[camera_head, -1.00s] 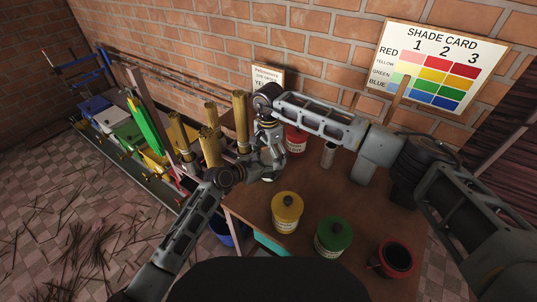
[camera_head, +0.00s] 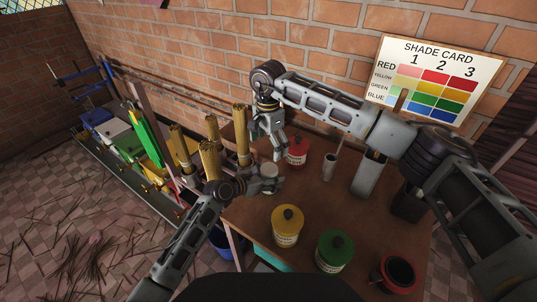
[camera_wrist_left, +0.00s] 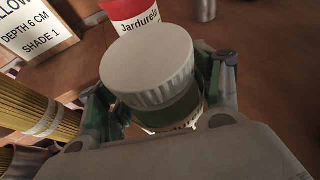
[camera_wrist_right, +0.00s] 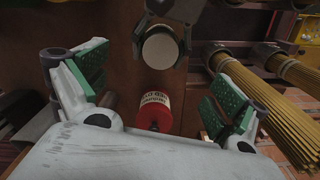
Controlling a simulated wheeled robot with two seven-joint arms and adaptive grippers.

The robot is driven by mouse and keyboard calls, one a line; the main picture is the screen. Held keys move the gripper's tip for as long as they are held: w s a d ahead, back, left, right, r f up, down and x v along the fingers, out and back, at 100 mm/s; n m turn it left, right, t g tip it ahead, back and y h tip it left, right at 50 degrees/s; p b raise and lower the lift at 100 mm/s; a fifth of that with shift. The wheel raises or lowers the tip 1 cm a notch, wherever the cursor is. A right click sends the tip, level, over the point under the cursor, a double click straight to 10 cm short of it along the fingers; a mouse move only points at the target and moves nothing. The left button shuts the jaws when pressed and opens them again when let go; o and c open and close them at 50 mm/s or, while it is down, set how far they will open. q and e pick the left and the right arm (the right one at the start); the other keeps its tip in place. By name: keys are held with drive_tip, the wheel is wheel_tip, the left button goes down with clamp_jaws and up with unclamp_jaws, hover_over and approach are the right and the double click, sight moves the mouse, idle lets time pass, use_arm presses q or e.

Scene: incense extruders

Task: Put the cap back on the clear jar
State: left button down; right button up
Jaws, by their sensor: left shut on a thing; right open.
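The clear jar (camera_wrist_left: 178,114) is in the grasp of my left gripper (camera_wrist_left: 160,98), with a finger on each side of it. The white ribbed cap (camera_wrist_left: 148,66) sits on the jar's top. I cannot tell how tightly it is seated. In the head view the cap (camera_head: 270,168) shows as a pale disc by my left gripper (camera_head: 266,184), above the table's left part. My right gripper (camera_head: 272,142) is above and behind it. In the right wrist view my right gripper (camera_wrist_right: 155,82) is open and empty, and the cap (camera_wrist_right: 160,51) lies beyond its fingers.
A red-lidded jar (camera_head: 297,153) stands behind the grippers. A yellow jar (camera_head: 286,230), a green jar (camera_head: 335,254) and a red pot (camera_head: 398,273) stand along the table's front. A metal cup (camera_head: 331,166) is at right. Upright incense bundles (camera_head: 209,160) crowd the left side.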

drive_tip(key=shift+r, duration=1)
use_arm(q)
drive_tip(key=shift+c, duration=1)
unclamp_jaws()
drive_tip(key=shift+a, duration=0.1)
drive_tip(key=v, duration=1.2)
drive_tip(key=shift+w, duration=0.1)
